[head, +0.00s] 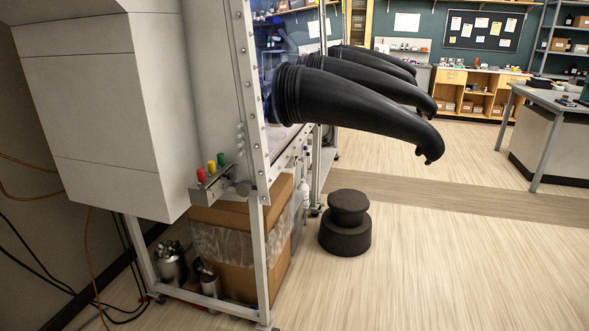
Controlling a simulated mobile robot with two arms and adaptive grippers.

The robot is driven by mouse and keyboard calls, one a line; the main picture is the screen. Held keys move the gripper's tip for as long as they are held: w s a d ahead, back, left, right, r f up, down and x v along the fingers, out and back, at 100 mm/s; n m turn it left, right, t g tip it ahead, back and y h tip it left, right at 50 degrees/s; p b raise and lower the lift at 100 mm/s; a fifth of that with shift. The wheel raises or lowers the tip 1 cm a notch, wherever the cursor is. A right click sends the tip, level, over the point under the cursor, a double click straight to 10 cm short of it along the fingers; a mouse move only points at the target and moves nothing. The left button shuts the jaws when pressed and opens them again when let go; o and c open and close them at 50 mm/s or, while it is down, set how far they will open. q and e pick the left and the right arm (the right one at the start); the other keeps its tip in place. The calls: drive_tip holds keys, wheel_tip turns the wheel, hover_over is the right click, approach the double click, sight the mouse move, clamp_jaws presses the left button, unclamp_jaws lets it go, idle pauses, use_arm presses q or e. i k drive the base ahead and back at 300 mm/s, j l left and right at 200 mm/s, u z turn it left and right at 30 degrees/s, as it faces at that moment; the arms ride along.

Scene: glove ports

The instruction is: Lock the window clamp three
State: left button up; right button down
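A glove box window frame (252,110) stands edge-on at the left centre in the head view. Several small metal fittings (240,150) sit along its near edge. I cannot tell which of them, if any, is window clamp three, or whether it is locked. Black gloves (355,100) stick out to the right from the window's ports and hide part of it. Neither of my grippers is in view.
A metal stand (258,265) carries the glove box, with a cardboard box (235,285) and metal canisters (172,268) below. A dark round stool (346,235) stands on the floor beside it. Open floor (450,260) lies to the right, before a bench (560,100).

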sight(297, 160)
drive_tip(key=i+u, duration=0.25)
drive_tip(key=u, duration=0.15)
drive_tip(key=i+l+u, duration=0.2)
drive_tip(key=u, duration=0.2)
